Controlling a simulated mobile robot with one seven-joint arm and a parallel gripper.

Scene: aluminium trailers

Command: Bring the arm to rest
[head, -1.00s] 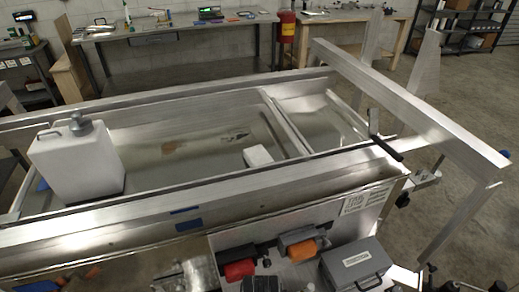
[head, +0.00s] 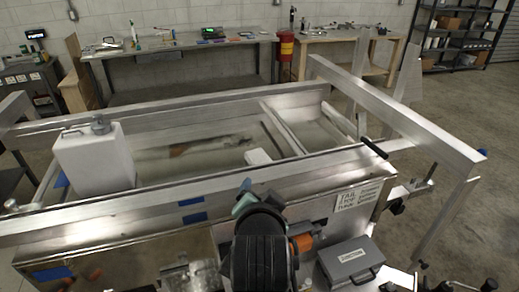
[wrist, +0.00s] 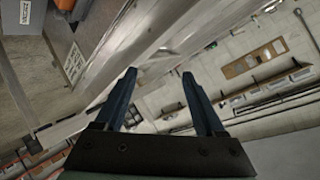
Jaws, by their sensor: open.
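My gripper (wrist: 160,76) shows in the wrist view with its two dark blue fingers well apart and nothing between them. In the head view my dark arm stands up at bottom centre, in front of the trailer's near side wall (head: 120,219). Its teal and black end reaches about the height of the wall's top rail. Whether it touches the rail cannot be told. The wrist view looks along a metal wall, with the room tilted beyond the fingers.
A white jug (head: 95,160) and a white block (head: 258,157) are in the aluminium trailer. A grey box (head: 350,262) and a partly hidden orange object (head: 303,243) lie near my arm. A metal crossbar (head: 400,112) spans the right end. Open floor lies right.

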